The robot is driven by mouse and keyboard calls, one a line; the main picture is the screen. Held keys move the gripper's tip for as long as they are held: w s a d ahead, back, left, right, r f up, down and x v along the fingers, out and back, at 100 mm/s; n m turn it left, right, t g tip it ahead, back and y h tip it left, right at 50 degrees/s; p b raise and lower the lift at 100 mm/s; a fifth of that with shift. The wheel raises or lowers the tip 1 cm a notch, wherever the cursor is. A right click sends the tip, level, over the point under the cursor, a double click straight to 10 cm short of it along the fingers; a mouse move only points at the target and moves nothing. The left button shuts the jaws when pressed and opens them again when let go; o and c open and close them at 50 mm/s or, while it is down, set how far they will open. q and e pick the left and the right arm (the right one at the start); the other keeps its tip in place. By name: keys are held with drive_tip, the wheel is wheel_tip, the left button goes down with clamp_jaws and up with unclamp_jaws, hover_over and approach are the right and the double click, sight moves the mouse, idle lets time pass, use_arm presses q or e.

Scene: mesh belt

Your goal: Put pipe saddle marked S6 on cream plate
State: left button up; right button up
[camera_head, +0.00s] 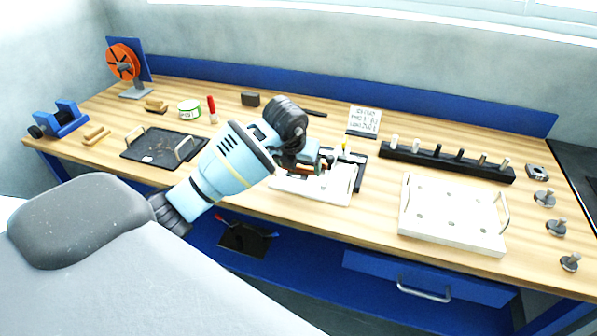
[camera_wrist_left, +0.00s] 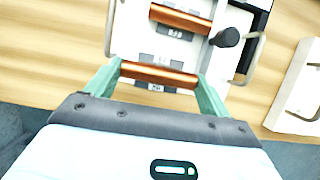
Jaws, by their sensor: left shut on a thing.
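My left gripper (camera_head: 318,166) is low over a white plate (camera_head: 312,191) at the middle of the bench. In the left wrist view my left gripper (camera_wrist_left: 158,80) is shut across a copper-coloured bar (camera_wrist_left: 160,74), which spans between the green fingers. A second copper-coloured bar (camera_wrist_left: 180,18) sits farther up the plate (camera_wrist_left: 130,30) beside a dark label. The labels are too small to read, so I cannot tell which one is S6. I cannot tell whether the held bar touches the plate. My right gripper is not in view.
A white board (camera_head: 450,222) with holes and handles lies to the right. Behind it is a black rack (camera_head: 445,160) with several pegs. A dark tray (camera_head: 163,146) is at the left. A small sign (camera_head: 364,120) stands behind. Bare wood lies between the plate and the board.

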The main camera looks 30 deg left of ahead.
sight(298, 172)
use_arm(q)
drive_tip(key=shift+w+a, duration=0.3)
drive_tip(key=shift+w, duration=0.35)
drive_tip(key=shift+f, duration=1.8)
drive_tip(key=shift+f, duration=0.1)
drive_tip(key=o, duration=0.8)
drive_tip(key=shift+s+f, duration=0.1)
